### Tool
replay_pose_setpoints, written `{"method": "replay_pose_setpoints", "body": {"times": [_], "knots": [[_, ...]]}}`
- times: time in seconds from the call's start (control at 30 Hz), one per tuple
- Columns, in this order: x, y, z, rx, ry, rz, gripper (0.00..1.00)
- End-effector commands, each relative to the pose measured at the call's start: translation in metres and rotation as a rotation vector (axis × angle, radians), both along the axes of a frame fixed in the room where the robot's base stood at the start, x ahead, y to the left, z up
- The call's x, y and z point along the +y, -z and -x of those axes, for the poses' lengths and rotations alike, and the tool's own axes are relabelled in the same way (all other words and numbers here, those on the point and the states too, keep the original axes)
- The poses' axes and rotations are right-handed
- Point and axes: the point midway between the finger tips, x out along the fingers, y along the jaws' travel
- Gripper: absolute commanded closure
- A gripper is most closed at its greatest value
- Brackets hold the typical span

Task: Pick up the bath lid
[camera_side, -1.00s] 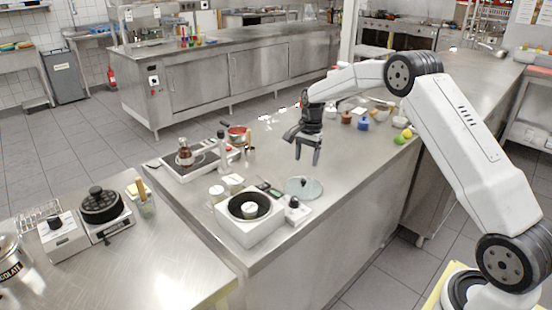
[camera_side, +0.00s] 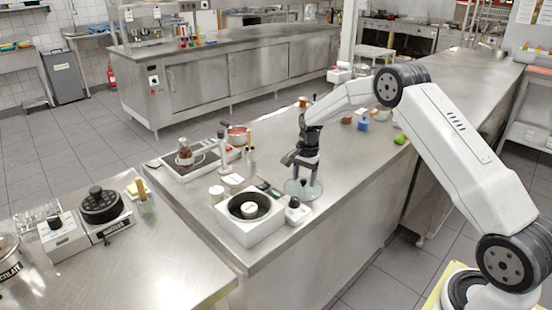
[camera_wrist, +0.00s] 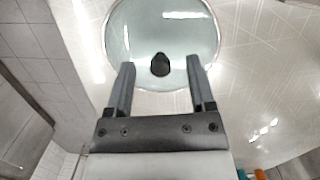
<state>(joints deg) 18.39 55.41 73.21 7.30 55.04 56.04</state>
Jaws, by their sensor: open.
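The bath lid is a round clear glass disc with a dark knob at its centre. In the side view the bath lid (camera_side: 313,190) lies on the steel counter, just right of the white bath (camera_side: 262,229). In the wrist view the lid (camera_wrist: 135,25) fills the upper middle, with its black knob (camera_wrist: 160,65) between and a little beyond the fingertips. My gripper (camera_side: 300,177) is directly over the lid with its fingers pointing down. The gripper (camera_wrist: 160,68) is open and empty, one finger on each side of the knob. In the side view the fingers partly hide the lid and knob.
A small white bottle-like item (camera_side: 296,211) stands close in front of the lid. A hotplate (camera_side: 190,160) with a flask and a red pot (camera_side: 237,135) stand further left. The counter right of the lid is clear; blue (camera_side: 363,124) and green (camera_side: 400,138) items lie farther back.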

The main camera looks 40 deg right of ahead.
Motion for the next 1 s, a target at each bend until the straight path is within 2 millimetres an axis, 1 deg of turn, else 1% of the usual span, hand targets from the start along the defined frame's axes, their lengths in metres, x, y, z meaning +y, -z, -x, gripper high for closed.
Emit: {"method": "replay_pose_setpoints", "body": {"times": [0.1,0.53,0.57,0.6,0.67,0.7,0.73,0.77,1.0], "knots": [[0.0006,0.0029,0.0002,0.001,0.000,0.000,0.30],[0.0004,0.0023,0.0000,0.000,0.000,0.000,0.30],[0.0004,0.0023,0.0000,0.000,0.000,0.000,0.40],[0.0004,0.0023,0.0000,0.000,0.000,0.000,0.52],[0.0004,0.0022,0.0000,0.000,0.000,0.000,0.71],[0.0004,0.0022,0.0000,0.000,0.000,0.000,0.84],[0.0004,0.0022,0.0000,0.000,0.000,0.000,0.94],[0.0004,0.0022,0.0000,0.000,0.000,0.000,1.00],[0.0004,0.0020,-0.0001,-0.001,0.000,0.000,1.00]]}}
